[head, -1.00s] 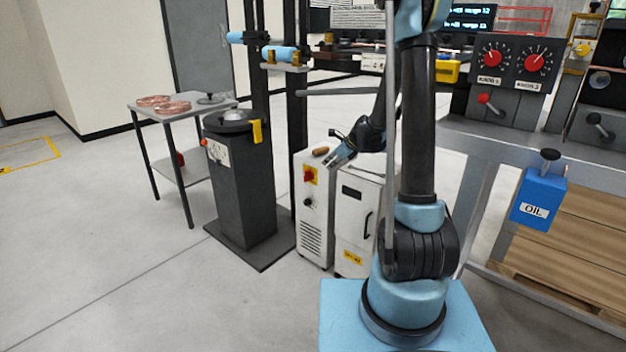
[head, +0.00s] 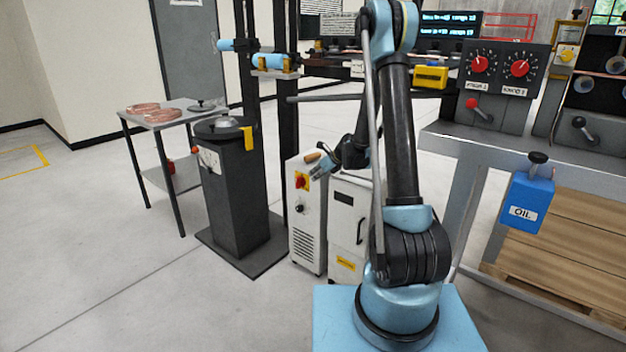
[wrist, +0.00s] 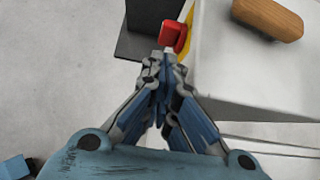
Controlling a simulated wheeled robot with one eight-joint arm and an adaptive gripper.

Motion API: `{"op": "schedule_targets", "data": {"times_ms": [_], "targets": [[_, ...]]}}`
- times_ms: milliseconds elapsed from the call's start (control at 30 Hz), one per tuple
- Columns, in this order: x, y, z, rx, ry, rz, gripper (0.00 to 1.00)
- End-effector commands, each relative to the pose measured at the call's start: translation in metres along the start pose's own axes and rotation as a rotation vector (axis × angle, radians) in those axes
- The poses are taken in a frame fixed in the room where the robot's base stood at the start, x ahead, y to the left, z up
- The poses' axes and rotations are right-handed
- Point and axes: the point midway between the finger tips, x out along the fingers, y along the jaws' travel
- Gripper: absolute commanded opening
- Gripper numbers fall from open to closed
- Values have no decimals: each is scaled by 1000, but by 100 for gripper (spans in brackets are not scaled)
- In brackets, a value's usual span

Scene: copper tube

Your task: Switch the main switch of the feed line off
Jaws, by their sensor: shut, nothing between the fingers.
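The main switch, a red rotary knob (head: 300,182) on a yellow plate, sits high on the front of a white cabinet (head: 308,228). In the wrist view the red knob (wrist: 173,36) stands just beyond my fingertips, with a strip of its yellow plate visible at right. My gripper (head: 316,172) is shut and empty, in front of the cabinet's upper edge and close to the knob. The wrist view also shows my gripper (wrist: 162,62) with its fingers together. Whether the tips touch the knob I cannot tell. The knob's setting is not readable.
A brown wooden piece (head: 312,156) lies on the cabinet top. A second white cabinet (head: 346,215) with a black handle stands to the right. A dark pedestal (head: 235,195) stands to the left. The bench (head: 465,150) with its blue oil can (head: 531,202) is farther right.

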Motion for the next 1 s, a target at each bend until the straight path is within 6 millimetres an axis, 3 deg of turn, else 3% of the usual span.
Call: {"op": "schedule_targets", "data": {"times_ms": [600,1000], "targets": [[76,0,0,-2,0,0,0],[86,0,0,-1,0,0,0]]}}
